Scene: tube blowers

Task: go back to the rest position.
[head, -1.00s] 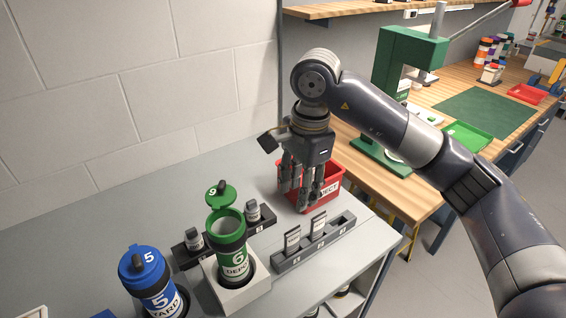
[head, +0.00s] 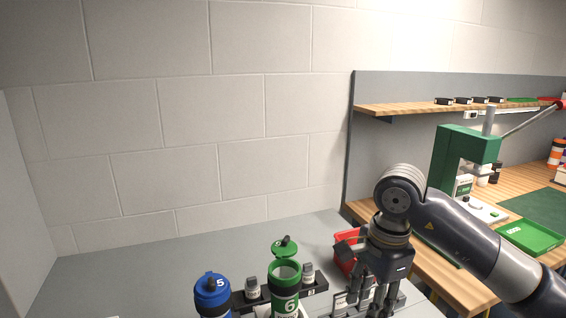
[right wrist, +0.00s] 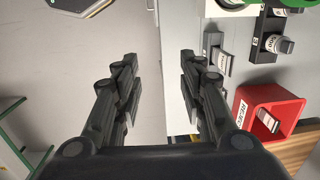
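My right gripper (head: 380,290) hangs over the grey bench in the head view, its fingers pointing down. In the right wrist view its fingers (right wrist: 155,85) are apart with nothing between them; the bench's front edge and the floor show below. My left gripper is in neither view. The green tube, marked 6 (head: 286,290), stands with its green lid (head: 284,246) raised behind its mouth. The blue tube, marked 5 (head: 212,296), stands to its left with its cap on.
The red reject bin (head: 345,262) is partly hidden behind my right gripper; it holds a small labelled item, seen in the right wrist view (right wrist: 267,120). A green press (head: 448,155) stands on the wooden bench at right.

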